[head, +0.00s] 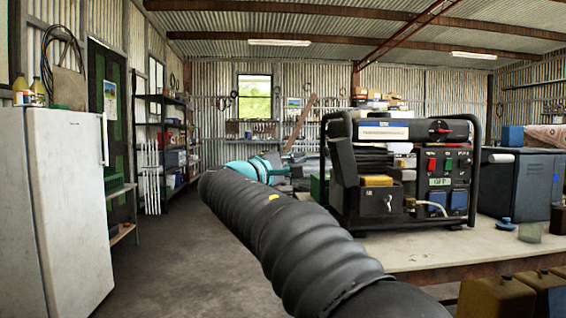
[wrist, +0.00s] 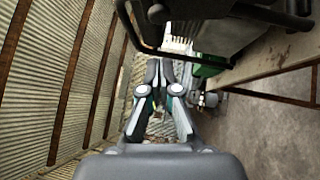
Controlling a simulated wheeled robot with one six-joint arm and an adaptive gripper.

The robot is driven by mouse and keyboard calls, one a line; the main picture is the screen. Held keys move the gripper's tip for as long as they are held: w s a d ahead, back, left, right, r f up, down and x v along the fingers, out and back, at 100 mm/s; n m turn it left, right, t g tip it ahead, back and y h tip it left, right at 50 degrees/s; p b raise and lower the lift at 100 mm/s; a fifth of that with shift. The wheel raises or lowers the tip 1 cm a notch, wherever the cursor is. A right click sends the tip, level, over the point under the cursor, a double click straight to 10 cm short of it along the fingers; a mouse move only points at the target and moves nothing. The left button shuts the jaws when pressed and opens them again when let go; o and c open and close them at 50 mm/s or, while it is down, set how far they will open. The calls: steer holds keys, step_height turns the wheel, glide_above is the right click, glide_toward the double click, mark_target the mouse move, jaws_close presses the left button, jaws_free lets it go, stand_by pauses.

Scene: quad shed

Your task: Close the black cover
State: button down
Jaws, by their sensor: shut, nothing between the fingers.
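A black generator (head: 400,210) in a tubular frame stands on the table in the head view. A dark, flat panel that looks like the black cover (head: 343,160) stands raised and slightly tilted at the generator's left front. It rises above a small box with a key lock (head: 381,202). In the wrist view my gripper (wrist: 161,68) has its fingers together and empty. Dark parts of the generator (wrist: 225,14) show at the top of that view, beyond the fingers. I cannot make out the cover there. My gripper is not clearly visible in the head view, where my arm fills the centre.
The pale table (head: 440,255) carries a dark blue-grey box (head: 520,185) right of the generator. Yellowish cans (head: 497,297) stand low at the front right. A white fridge (head: 65,210) is at left. The concrete floor (head: 195,260) between fridge and table is clear.

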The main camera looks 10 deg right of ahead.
mark_target(338, 163)
steer(key=shift+w+d+r, duration=0.1)
steer(key=shift+d+r, duration=0.15)
steer(key=shift+d, duration=0.85)
steer(key=shift+d+r, duration=0.2)
steer(key=shift+d, duration=0.9)
steer(key=shift+a+r, duration=0.1)
